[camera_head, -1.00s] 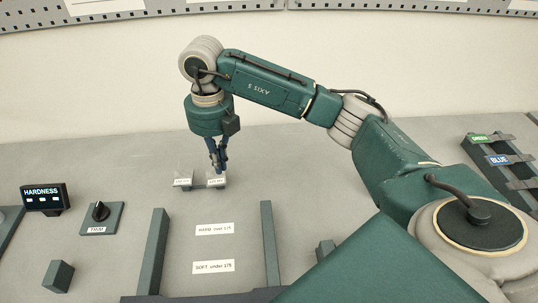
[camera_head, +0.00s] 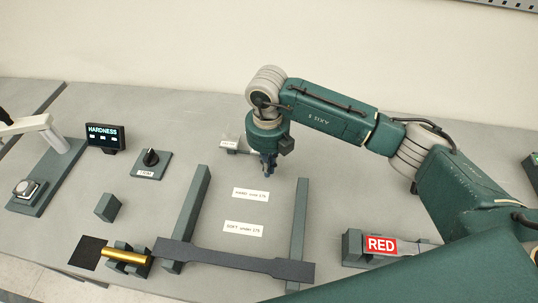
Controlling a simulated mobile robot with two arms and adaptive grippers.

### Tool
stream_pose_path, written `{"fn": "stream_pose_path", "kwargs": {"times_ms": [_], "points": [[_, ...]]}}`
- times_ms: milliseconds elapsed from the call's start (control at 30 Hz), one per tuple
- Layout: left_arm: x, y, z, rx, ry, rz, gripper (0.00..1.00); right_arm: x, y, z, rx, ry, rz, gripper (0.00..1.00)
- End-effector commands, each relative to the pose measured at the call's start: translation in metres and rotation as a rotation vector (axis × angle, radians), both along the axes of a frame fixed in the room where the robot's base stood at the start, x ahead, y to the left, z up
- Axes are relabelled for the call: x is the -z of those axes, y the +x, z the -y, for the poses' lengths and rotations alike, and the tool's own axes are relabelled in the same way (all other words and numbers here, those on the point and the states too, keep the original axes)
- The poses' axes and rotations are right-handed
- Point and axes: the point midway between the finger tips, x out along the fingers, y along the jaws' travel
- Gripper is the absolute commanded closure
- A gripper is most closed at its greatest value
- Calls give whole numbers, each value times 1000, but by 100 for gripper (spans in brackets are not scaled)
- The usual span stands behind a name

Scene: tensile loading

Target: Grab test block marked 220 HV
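A small labelled test block (camera_head: 230,146) sits on the table at the back, just left of my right gripper. Its label is too small to read. My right gripper (camera_head: 269,170) points down at the table beside it, and the wrist and fingers cover the place of a second block, of which little or nothing shows. The fingers look close together, but I cannot tell whether they hold anything. No block marked 220 HV can be read. My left gripper is not in view.
Two dark rails (camera_head: 188,215) flank labels for hard (camera_head: 251,195) and soft (camera_head: 244,228), with a dark flat specimen (camera_head: 235,261) across the front. At left are a HARDNESS display (camera_head: 105,136), a knob (camera_head: 151,158), a dark cube (camera_head: 107,207) and a brass cylinder (camera_head: 127,256).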

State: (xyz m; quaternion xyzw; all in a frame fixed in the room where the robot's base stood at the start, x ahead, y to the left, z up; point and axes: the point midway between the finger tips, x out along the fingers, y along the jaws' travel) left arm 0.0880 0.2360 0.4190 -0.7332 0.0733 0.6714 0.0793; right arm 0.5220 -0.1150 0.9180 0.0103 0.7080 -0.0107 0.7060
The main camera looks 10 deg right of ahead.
Motion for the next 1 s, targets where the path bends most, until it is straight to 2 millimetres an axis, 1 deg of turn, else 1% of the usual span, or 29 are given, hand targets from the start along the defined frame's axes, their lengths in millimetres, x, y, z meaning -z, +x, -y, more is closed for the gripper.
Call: {"fn": "stream_pose_path", "kwargs": {"times_ms": [33, 100, 233, 367, 633, 733, 900, 1000], "points": [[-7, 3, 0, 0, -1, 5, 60, -6, 9, -1, 3, 2, 3, 100], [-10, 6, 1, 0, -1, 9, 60, -5, 17, 0, 2, 1, 3, 100], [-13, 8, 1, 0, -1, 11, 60, -4, 26, 0, 2, 1, 4, 100], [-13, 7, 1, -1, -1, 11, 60, -3, 29, 1, 0, 1, 4, 100], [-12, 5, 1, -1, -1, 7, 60, -3, 30, 1, 0, 1, 4, 100], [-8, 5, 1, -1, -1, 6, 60, -1, 32, 1, 1, 1, 4, 100], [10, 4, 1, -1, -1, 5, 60, 2, 44, 1, 1, 1, 6, 100], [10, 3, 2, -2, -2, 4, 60, -2, 46, 1, -1, 2, 4, 100]]}}
